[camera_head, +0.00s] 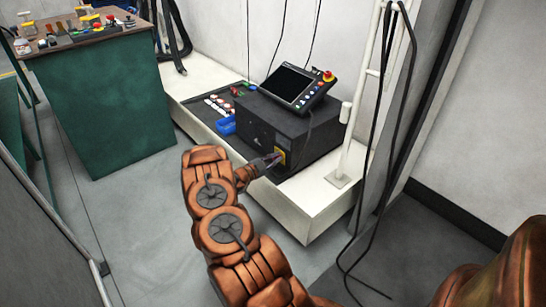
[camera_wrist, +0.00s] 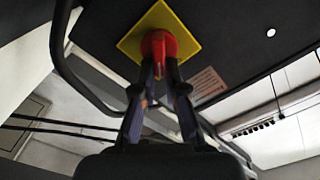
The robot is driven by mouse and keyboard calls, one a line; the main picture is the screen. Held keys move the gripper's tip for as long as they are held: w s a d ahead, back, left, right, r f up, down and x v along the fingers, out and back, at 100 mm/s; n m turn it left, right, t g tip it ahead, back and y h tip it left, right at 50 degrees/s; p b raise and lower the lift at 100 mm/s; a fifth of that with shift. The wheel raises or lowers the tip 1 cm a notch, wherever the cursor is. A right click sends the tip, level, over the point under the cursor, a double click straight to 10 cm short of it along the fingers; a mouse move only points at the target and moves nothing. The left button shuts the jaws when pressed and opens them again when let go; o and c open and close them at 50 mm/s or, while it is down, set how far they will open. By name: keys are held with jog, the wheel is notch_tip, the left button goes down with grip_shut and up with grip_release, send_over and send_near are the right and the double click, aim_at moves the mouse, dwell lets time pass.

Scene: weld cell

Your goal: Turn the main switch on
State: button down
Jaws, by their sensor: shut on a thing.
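The main switch shows in the wrist view as a red rotary knob (camera_wrist: 158,44) on a yellow square plate (camera_wrist: 183,25). The plate also shows in the head view (camera_head: 281,156), on the front face of a dark controller box (camera_head: 300,128). My gripper (camera_wrist: 160,62) is shut on the red knob, with one finger on each side of it. In the head view my gripper (camera_head: 272,160) reaches the plate from the left. The fingers hide part of the knob, and I cannot tell which position it is turned to.
A teach pendant (camera_head: 297,86) with a red button lies on top of the box. A white plinth (camera_head: 310,205) carries the box. Black cables (camera_head: 378,215) hang at the right. A green workbench (camera_head: 110,110) stands at the back left.

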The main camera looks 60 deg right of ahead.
jog(key=m+b, duration=0.1)
jog(key=m, duration=0.1)
jog(key=f+m+b, duration=0.1)
jog(key=m+b, duration=0.1)
jog(key=m, duration=0.1)
jog(key=shift+s+m+b, duration=0.2)
jog(key=shift+m+b, duration=0.1)
jog(key=m+b, duration=0.3)
jog(key=shift+f, duration=0.15)
jog(key=shift+m+b, duration=0.45)
jog(key=shift+m, duration=0.15)
jog(key=c, duration=1.2)
grip_release()
jog(key=shift+w+a+f, duration=0.1)
jog(key=shift+w+a, duration=0.05)
jog(key=shift+a, duration=0.45)
jog(key=v, duration=1.1)
